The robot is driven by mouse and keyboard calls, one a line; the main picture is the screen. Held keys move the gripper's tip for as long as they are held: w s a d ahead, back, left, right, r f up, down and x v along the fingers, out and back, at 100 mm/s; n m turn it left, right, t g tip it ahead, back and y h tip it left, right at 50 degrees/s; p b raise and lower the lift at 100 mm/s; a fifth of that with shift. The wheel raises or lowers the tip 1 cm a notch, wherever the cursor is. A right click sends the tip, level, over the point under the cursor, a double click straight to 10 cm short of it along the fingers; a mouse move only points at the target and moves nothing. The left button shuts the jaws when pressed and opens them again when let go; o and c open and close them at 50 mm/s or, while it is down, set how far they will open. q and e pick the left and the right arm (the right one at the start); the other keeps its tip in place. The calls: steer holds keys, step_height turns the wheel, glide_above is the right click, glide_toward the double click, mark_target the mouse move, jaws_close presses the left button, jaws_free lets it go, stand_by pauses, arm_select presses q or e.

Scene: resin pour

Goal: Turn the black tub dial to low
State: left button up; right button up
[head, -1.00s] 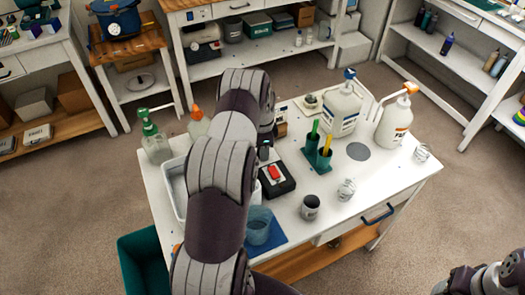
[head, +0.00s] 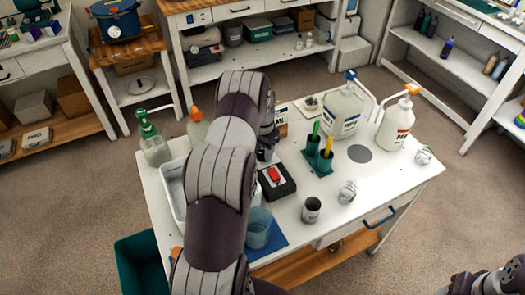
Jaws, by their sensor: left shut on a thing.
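My left arm reaches across the white table, and its gripper (head: 265,150) points down near the table's middle. My arm's own links hide most of the gripper. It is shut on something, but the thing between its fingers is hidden. A small black box with a red part on top (head: 276,180) sits just in front of the gripper, towards me. I cannot make out a black tub or its dial, nor any low mark. Only a piece of my right arm shows at the lower right corner; its gripper is out of the picture.
A white tray (head: 171,182) and a pump bottle (head: 152,146) are left of my arm. A blue cup (head: 258,226) stands on a blue mat. A green holder (head: 317,159), grey cup (head: 311,208) and two large pump jugs (head: 345,108) (head: 394,124) are to the right.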

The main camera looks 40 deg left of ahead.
mark_target(262, 153)
arm_select(q)
steer(key=shift+r, duration=0.1)
stand_by(0.4)
steer(key=o, duration=1)
steer(key=shift+o, duration=0.2)
steer(key=shift+w+r, duration=0.1)
steer(key=shift+r, duration=0.2)
step_height(262, 153, up, 12)
steer(key=shift+p, duration=0.4)
